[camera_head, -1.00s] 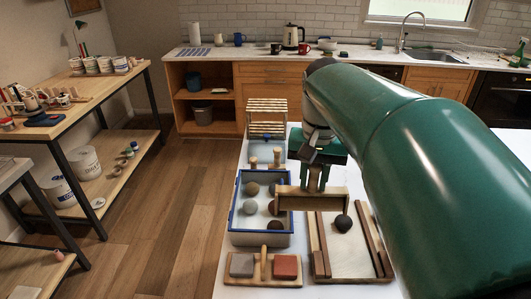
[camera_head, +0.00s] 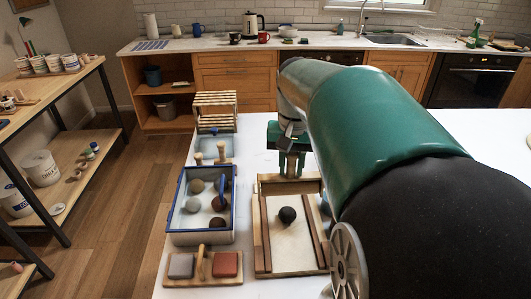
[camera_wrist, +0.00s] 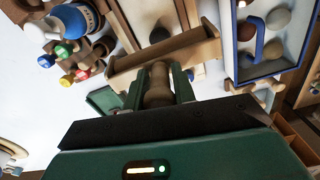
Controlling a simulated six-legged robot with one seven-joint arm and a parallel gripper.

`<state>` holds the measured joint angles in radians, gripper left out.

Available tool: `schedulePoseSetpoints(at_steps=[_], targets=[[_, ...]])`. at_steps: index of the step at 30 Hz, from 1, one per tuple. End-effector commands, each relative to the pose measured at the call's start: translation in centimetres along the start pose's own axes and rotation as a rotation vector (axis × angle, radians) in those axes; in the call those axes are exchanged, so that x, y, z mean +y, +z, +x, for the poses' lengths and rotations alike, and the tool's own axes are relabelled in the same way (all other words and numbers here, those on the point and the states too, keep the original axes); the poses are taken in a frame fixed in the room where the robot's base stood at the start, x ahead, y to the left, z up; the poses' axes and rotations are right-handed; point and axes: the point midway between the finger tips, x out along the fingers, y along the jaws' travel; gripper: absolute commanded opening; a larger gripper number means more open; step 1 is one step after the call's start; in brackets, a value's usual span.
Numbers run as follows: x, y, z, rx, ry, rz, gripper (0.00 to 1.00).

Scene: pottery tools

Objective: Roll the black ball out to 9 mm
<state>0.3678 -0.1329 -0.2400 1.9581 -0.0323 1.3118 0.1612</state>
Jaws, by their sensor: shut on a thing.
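The black ball (camera_head: 287,215) lies on a pale board (camera_head: 288,247) between two dark wooden side rails (camera_head: 265,232). My gripper (camera_head: 291,172) is above the far end of that board, beyond the ball. It is shut on the upright handle (camera_wrist: 157,88) of a wooden rolling paddle (camera_head: 287,185). In the wrist view the paddle (camera_wrist: 165,56) spans across in front of the jaws. The paddle is apart from the ball. Whether its underside touches the rails cannot be told.
A blue-rimmed bin (camera_head: 177,200) of several clay balls stands left of the board. A wooden holder (camera_head: 203,281) with a grey and a red block sits at the front left. A slatted wooden rack (camera_head: 215,104) stands behind. White table surface is clear at the back right.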

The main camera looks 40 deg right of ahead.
Motion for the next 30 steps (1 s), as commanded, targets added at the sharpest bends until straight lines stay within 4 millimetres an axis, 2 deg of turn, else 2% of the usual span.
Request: schedulePoseSetpoints(at_steps=[5, 18, 30], targets=[[-0.2, 0.1, 0.8, -0.002, 0.001, 0.001, 0.00], [-0.3, 0.1, 5.3, -0.002, 0.000, 0.000, 0.00], [-0.1, -0.1, 5.9, 0.000, 0.000, -0.001, 0.00]])
